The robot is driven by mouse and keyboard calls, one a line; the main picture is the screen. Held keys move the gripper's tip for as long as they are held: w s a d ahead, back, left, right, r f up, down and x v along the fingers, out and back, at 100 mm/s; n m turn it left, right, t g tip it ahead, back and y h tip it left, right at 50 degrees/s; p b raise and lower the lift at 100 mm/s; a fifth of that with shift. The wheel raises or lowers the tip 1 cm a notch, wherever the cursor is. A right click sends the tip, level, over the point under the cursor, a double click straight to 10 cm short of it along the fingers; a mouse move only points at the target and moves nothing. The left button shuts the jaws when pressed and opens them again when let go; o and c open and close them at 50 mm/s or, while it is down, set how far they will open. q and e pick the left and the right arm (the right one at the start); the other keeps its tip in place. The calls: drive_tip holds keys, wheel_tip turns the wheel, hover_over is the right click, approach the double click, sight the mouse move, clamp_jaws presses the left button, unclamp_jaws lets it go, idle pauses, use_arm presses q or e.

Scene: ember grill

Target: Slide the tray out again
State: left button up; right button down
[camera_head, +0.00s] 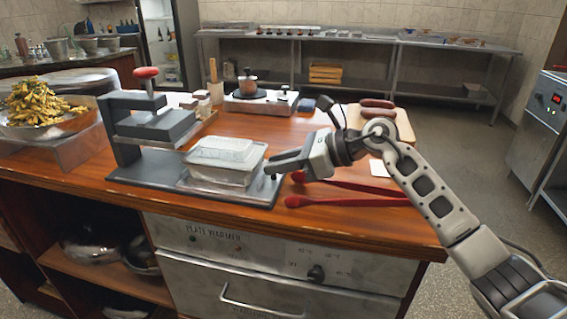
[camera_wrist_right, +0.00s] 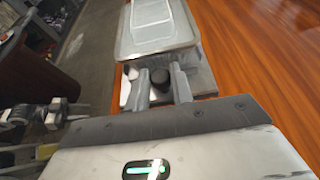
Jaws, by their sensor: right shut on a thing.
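A metal tray (camera_head: 205,182) lies on the dark base of a press (camera_head: 150,125) with a red knob on top. A foil container with a pale lid (camera_head: 222,152) sits on the tray, to the right of the press head. My right gripper (camera_head: 275,166) is at the tray's right end, low over the base. In the right wrist view its fingers (camera_wrist_right: 158,84) stand on either side of a small black knob (camera_wrist_right: 159,76) just below the container (camera_wrist_right: 155,35), and are shut on it. The exact grip is partly hidden in the head view. My left gripper is not in view.
Red-handled tongs (camera_head: 330,201) lie right of the press, beneath my right arm. A wooden board (camera_head: 385,118) with sausages is behind the arm. A heaped bowl of fries (camera_head: 40,110) stands at left. The counter's front edge is close to the press base.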

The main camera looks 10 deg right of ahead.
drive_tip(key=c, duration=1.2)
unclamp_jaws()
drive_tip(key=shift+c, duration=0.2)
drive_tip(key=shift+d, duration=0.1)
use_arm(q)
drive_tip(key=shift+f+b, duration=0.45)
drive_tip(key=shift+b, duration=0.7)
use_arm(e)
drive_tip(key=v, duration=1.6)
drive_tip(key=shift+r, duration=0.15)
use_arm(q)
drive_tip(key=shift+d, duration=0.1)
